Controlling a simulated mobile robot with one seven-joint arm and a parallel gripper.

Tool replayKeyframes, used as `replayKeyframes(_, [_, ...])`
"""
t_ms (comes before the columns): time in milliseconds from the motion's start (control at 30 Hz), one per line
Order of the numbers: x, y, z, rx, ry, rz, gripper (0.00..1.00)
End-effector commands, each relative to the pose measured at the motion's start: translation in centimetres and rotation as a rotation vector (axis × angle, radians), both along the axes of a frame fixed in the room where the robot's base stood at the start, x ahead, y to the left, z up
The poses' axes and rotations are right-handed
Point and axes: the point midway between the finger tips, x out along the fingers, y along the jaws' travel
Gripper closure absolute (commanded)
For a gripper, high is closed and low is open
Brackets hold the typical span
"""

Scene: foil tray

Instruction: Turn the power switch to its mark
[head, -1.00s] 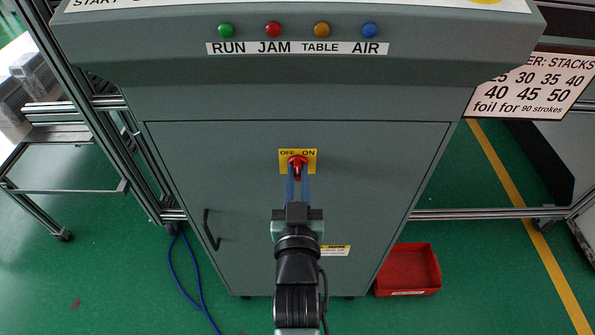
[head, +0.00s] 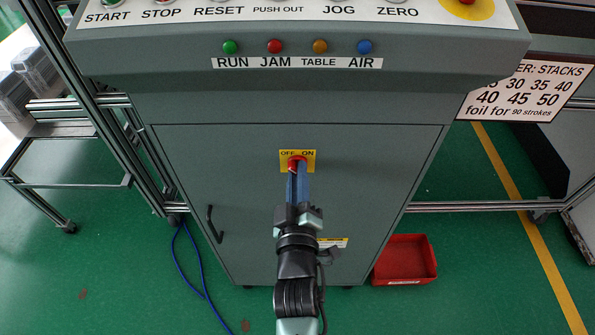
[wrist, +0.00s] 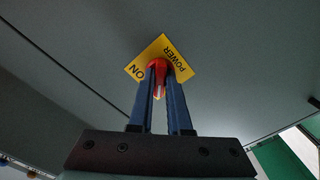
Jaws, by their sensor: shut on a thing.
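The red power switch (head: 297,162) sits on a yellow plate (head: 284,165) on the grey cabinet front, with OFF at the plate's upper left and ON at its upper right. My gripper (head: 298,171) is at the switch, its two blue fingers on either side of the red handle. In the wrist view my gripper (wrist: 160,80) is shut on the red switch handle (wrist: 159,66), and the yellow plate (wrist: 150,52) shows the words ON and POWER. The plate looks tilted in that view. My fingers cover part of the handle, so its exact pointing direction is hard to tell.
A console with labelled buttons and lamps (head: 297,47) juts out above the switch. A black door handle (head: 214,224) is at the lower left of the cabinet. A red bin (head: 405,260) stands on the floor at right, and a blue cable (head: 187,265) lies at left.

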Motion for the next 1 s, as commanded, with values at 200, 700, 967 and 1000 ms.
replayKeyframes(200, [0.01,-0.01,-0.01,-0.033,0.001,-0.001,1.0])
replayKeyframes(700, [0.01,-0.01,-0.04,-0.037,0.001,-0.001,0.64])
replayKeyframes(967, [0.01,0.0,-0.01,-0.035,0.0,0.0,0.54])
replayKeyframes(1000, [0.0,-0.01,-0.02,-0.035,0.0,0.0,0.54])
